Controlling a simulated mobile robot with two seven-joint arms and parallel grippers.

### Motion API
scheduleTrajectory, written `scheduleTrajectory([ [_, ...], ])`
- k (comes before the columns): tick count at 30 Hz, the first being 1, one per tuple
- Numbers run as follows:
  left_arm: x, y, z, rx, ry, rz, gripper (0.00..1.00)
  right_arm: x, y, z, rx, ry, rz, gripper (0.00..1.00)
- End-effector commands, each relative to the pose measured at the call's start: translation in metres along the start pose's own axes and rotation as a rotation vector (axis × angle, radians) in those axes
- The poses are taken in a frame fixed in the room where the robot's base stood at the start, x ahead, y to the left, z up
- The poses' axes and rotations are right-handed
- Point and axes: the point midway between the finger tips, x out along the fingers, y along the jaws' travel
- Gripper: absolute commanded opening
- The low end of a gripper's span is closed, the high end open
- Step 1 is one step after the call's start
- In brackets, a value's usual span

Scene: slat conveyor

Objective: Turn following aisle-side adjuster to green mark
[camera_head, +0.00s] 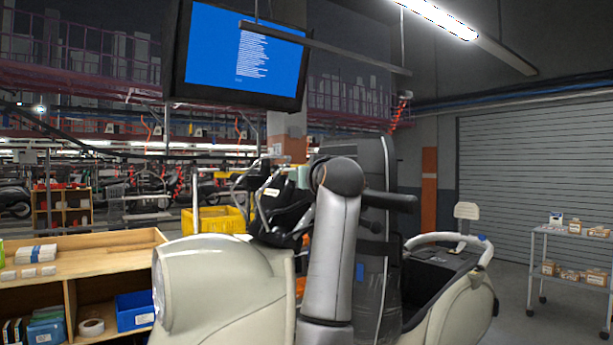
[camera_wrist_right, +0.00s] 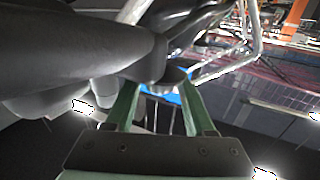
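In the head view a cream scooter body (camera_head: 215,285) fills the lower middle, with black handlebar parts (camera_head: 280,215) above its front. I cannot make out an adjuster or a green mark in either view. In the right wrist view my right gripper (camera_wrist_right: 159,88) has its two green fingers spread apart. A dark rounded part (camera_wrist_right: 172,75) lies at or just beyond the fingertips; I cannot tell whether they touch it. In the head view my grey arm hides the scooter's middle, and a small pale green piece beside it may be the right gripper. My left gripper is not seen.
A wooden shelf (camera_head: 100,262) with a blue bin (camera_head: 135,310) stands at the left. A yellow crate (camera_head: 215,219) is behind the scooter. A screen (camera_head: 240,55) hangs above. A cart (camera_head: 570,234) with small boxes stands at the right, before a roller shutter (camera_head: 530,170).

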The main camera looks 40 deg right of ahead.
Motion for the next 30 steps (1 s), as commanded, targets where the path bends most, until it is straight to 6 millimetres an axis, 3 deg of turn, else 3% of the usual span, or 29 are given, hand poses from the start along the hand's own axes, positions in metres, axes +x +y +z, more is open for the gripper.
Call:
scheduleTrajectory([
  [1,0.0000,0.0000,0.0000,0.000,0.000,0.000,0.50,-0.0002,0.0001,-0.0001,0.000,0.000,0.000,0.47],
  [14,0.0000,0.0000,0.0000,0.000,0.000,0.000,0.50,-0.0003,0.0000,-0.0004,0.000,0.000,0.000,0.00],
  [30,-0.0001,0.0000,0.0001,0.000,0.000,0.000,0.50,-0.0003,-0.0010,-0.0006,0.000,0.002,0.082,0.00],
])
